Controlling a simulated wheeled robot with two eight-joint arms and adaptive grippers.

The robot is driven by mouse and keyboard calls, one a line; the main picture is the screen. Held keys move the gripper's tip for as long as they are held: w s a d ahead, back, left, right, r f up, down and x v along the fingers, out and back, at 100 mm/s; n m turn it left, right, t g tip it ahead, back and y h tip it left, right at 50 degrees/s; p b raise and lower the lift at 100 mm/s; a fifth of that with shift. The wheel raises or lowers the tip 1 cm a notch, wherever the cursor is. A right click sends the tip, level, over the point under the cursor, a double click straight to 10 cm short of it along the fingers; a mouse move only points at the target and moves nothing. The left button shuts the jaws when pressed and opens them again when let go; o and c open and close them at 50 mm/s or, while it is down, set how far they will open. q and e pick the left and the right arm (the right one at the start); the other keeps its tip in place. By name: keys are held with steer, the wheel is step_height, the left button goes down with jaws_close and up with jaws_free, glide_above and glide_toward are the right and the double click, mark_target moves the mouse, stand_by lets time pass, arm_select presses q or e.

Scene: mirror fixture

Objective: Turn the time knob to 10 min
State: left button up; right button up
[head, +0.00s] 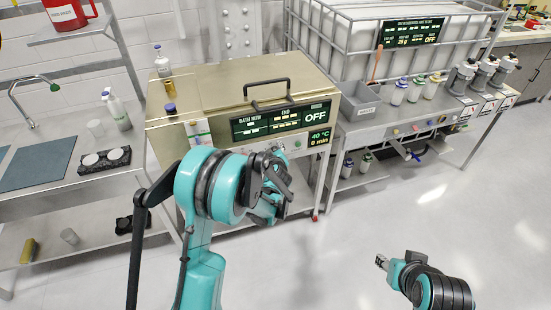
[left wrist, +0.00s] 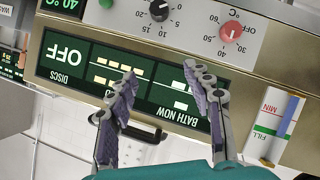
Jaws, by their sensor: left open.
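The gold bath unit (head: 225,85) stands on a bench at centre left in the head view. Its display reads OFF, 40 °C and 0 min. The left wrist view shows its control panel upside down, with a black knob (left wrist: 159,10) at the top edge and a red knob (left wrist: 232,31) with a °C scale to its right. The black knob's scale is partly cut off. My left gripper (head: 272,190) is before the unit's front; in the left wrist view its fingers (left wrist: 162,76) are apart and empty, below both knobs in the picture. My right gripper (head: 382,262) is at lower right, away from the unit.
A green button (left wrist: 107,4) is left of the black knob in the left wrist view. A level label (left wrist: 275,125) with FILL and MIN is on the front. A sink bench (head: 60,200) stands left, a caged tank (head: 350,50) right. The floor ahead is clear.

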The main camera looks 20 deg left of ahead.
arm_select(q)
steer(key=w+a+f+n+t+b, duration=0.1)
steer(key=w+f+b, duration=0.2)
steer(key=w+f, duration=0.7)
steer(key=shift+w+a+f+n+b, duration=0.25)
steer(key=shift+a+f+n+b, duration=0.1)
steer(key=shift+f, duration=0.5)
steer(key=shift+c, duration=0.3)
steer(key=c, duration=1.1)
